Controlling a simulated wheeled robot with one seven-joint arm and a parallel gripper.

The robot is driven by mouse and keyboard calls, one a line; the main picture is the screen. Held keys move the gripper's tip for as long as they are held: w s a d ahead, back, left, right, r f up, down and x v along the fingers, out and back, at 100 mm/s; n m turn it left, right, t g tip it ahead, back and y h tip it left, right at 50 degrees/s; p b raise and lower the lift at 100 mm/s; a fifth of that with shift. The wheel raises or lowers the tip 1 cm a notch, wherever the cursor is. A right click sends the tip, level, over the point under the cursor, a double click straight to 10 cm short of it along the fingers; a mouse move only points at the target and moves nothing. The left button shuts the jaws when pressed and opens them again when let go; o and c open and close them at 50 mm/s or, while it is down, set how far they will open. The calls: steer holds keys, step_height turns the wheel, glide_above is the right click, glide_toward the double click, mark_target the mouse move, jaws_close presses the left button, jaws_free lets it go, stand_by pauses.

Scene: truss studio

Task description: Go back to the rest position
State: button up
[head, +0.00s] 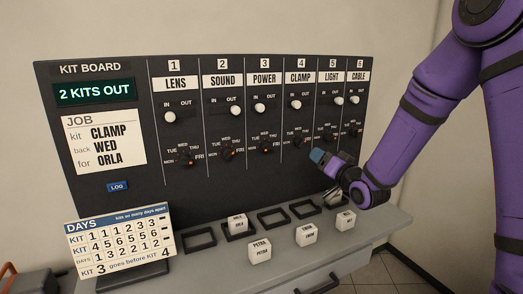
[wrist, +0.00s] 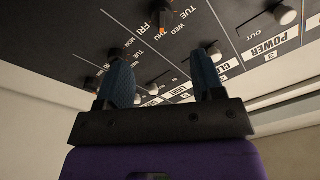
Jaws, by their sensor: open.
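My gripper (head: 322,160) is at the end of my purple arm in the head view, low in front of the board's right half, below the CLAMP and LIGHT dials. In the wrist view my gripper (wrist: 163,82) has its two blue fingers wide apart, with nothing between them. The kit board (head: 110,200) is dark, with a display reading 2 KITS OUT (head: 94,91). The CLAMP switch (head: 296,104) is on the IN side. The CLAMP dial (head: 303,140) is just up and left of my gripper. Whether a finger touches the board cannot be told.
A job card (head: 104,144) reads CLAMP, WED, ORLA. A DAYS chart (head: 119,244) stands at the shelf's left. The grey shelf (head: 215,266) holds dark frames and several white name blocks, including a PETRA block (head: 260,251). One block (head: 346,221) lies below my gripper.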

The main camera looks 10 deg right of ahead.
steer(key=s+d+r+n+g+h, duration=0.25)
steer(key=s+r+g+h, duration=0.5)
steer(key=s, duration=0.65)
steer(key=s+r+g+y, duration=0.1)
steer(key=s+g, duration=0.1)
steer(key=s, duration=1)
steer(key=s+d+r+g, duration=0.1)
steer(key=s+r+g, duration=0.1)
steer(key=s, duration=1)
steer(key=shift+g+y, duration=0.35)
steer(key=shift+g, duration=0.2)
steer(key=shift+r+n, duration=0.15)
steer(key=shift+n, duration=0.1)
